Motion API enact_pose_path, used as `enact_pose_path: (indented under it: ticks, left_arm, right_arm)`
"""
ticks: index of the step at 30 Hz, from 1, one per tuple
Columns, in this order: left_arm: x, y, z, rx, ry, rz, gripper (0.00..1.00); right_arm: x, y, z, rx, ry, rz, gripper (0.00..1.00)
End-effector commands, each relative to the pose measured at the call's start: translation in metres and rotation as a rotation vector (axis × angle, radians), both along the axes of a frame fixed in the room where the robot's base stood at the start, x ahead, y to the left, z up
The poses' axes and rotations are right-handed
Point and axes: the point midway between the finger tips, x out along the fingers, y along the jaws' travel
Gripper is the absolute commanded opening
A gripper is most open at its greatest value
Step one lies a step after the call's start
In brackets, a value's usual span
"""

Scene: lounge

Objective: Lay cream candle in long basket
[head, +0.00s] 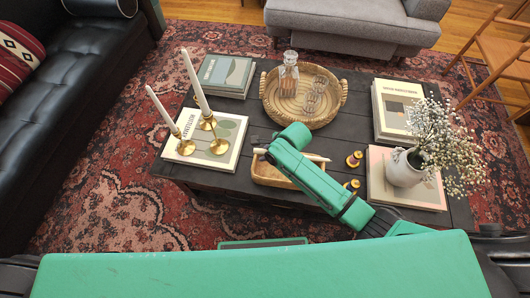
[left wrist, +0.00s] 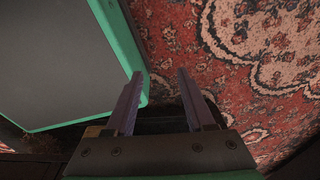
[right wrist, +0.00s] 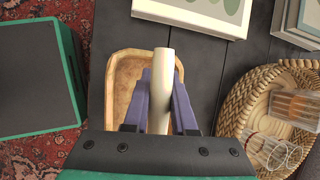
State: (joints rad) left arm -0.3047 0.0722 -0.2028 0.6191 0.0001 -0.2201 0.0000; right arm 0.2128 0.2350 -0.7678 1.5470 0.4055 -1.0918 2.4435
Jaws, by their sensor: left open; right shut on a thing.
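The cream candle (right wrist: 163,75) is between the fingers of my right gripper (right wrist: 162,78), which is shut on it. In the head view my green right arm hides those fingers and the candle's middle; one candle end (head: 318,158) shows to the right of the arm. The long basket (head: 268,176), a shallow wooden tray, lies on the dark table below the gripper. It also shows in the right wrist view (right wrist: 120,72). The candle is over the basket; I cannot tell whether it touches it. My left gripper (left wrist: 160,74) is open and empty over the rug.
A round wicker tray (head: 335,118) with a decanter (head: 288,74) and glasses stands behind. Small brass holders (head: 353,159) and a white flower vase (head: 404,170) are right.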

Motion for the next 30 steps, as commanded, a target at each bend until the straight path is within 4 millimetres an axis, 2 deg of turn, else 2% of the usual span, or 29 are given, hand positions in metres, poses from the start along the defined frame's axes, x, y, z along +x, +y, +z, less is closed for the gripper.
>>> enact_pose_path:
  ticks: [1,3,16,22,29,30]
  left_arm:
    - [-0.002,-0.002,-0.013,-0.002,0.004,-0.001,0.54]
    - [-0.002,-0.001,-0.022,-0.002,0.005,-0.001,0.54]
    - [0.005,0.005,-0.075,0.008,0.0,0.003,0.54]
    - [0.019,0.004,-0.083,0.006,-0.015,0.008,0.54]
    - [0.021,0.004,-0.08,0.007,-0.018,0.008,0.54]
    - [0.02,0.004,-0.081,0.007,-0.016,0.008,0.54]
  right_arm:
    - [0.0,0.0,-0.011,-0.001,-0.002,0.001,0.0]
    - [0.0,0.0,-0.019,-0.001,-0.002,0.001,0.0]
    - [0.0,0.0,-0.062,-0.002,-0.002,0.003,0.0]
    - [0.001,0.001,-0.07,-0.001,-0.002,0.002,0.0]
    - [0.0,0.001,-0.068,-0.001,-0.001,0.003,0.0]
    - [0.0,0.001,-0.068,-0.002,-0.001,0.002,0.32]
